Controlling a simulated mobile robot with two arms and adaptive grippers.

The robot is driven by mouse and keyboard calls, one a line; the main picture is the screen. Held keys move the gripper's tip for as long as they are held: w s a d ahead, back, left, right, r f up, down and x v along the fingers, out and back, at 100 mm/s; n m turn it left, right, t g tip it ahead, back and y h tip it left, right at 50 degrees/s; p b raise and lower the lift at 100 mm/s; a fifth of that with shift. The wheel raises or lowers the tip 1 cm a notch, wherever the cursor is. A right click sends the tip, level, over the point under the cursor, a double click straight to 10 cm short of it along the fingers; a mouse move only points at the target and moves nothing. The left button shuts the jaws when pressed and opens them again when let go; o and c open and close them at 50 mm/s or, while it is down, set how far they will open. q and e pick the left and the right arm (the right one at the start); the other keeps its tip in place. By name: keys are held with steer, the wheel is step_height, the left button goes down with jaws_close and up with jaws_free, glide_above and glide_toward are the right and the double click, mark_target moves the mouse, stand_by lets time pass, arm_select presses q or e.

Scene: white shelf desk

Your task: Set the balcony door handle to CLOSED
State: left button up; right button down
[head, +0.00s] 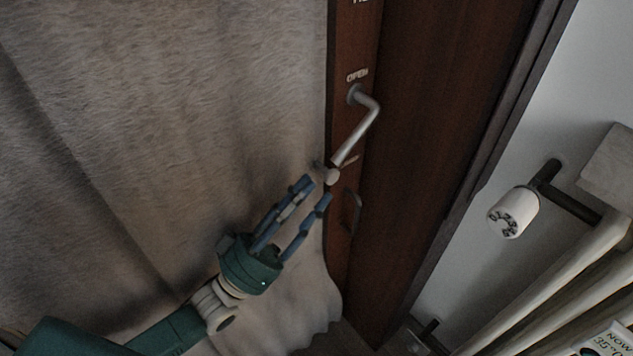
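The balcony door handle (356,133) is a grey metal lever on a dark brown door frame (422,110). It bends at its top mount and its lever slants down to the left, ending in a rounded tip. My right gripper is not in view.
A pale curtain (160,120) fills the left side. A smaller dark curved pull (352,212) sits below the handle. At the right are a white radiator valve (513,212) and pale pipes (545,285) by a grey wall.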

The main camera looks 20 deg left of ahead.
arm_select(q)
steer(key=shift+c, duration=1.3)
steer(key=shift+m+y, duration=0.6)
steer(key=shift+y, duration=0.2)
steer(key=s+a+r+p, duration=0.1)
steer(key=s+r+p, duration=0.1)
steer(key=r, duration=0.1)
steer(key=s+a+r+p, duration=0.1)
steer(key=shift+a+r, duration=0.25)
steer(key=shift+a, duration=0.1)
jaws_close()
step_height(320, 180, up, 8)
steer(key=m+g+p, duration=0.1)
steer(key=m+p, duration=0.1)
steer(key=p, duration=0.3)
glide_above(332, 164)
steer(key=s+a, duration=0.1)
steer(key=s, duration=0.2)
steer(key=shift+y, duration=0.3)
steer(key=w+f, duration=0.1)
steer(key=f, duration=0.1)
steer(key=w+f, duration=0.2)
steer(key=shift+d, duration=0.4)
